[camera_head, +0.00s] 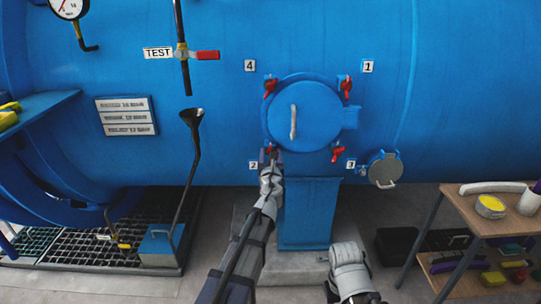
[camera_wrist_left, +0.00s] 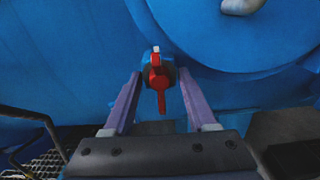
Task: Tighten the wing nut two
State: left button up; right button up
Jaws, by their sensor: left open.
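The round blue hatch (camera_head: 303,115) with a pale handle is closed on the blue vessel. Red wing nuts sit around its rim, by labels 1 to 4. Wing nut two (camera_head: 269,152), beside label 2 (camera_head: 253,165), is partly covered by my left gripper (camera_head: 270,158) in the head view. In the left wrist view, the red wing nut two (camera_wrist_left: 158,78) stands between the two purple fingers, one wing pointing down. My left gripper (camera_wrist_left: 158,95) is open, its fingers apart on either side of the nut, with gaps visible. My right gripper cannot be made out; only a grey arm part shows.
A blue pedestal (camera_head: 308,213) stands below the hatch. A small grey round cap (camera_head: 384,169) is to the right. A wooden table (camera_head: 505,216) with tools stands at the far right. A funnel pipe (camera_head: 193,135) and a floor grating (camera_head: 85,240) lie to the left.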

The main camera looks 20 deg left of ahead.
pick_arm(q)
jog(key=shift+s, duration=0.15)
jog(key=v, duration=0.7)
jog(key=shift+s, duration=0.3)
jog(key=shift+d, duration=0.1)
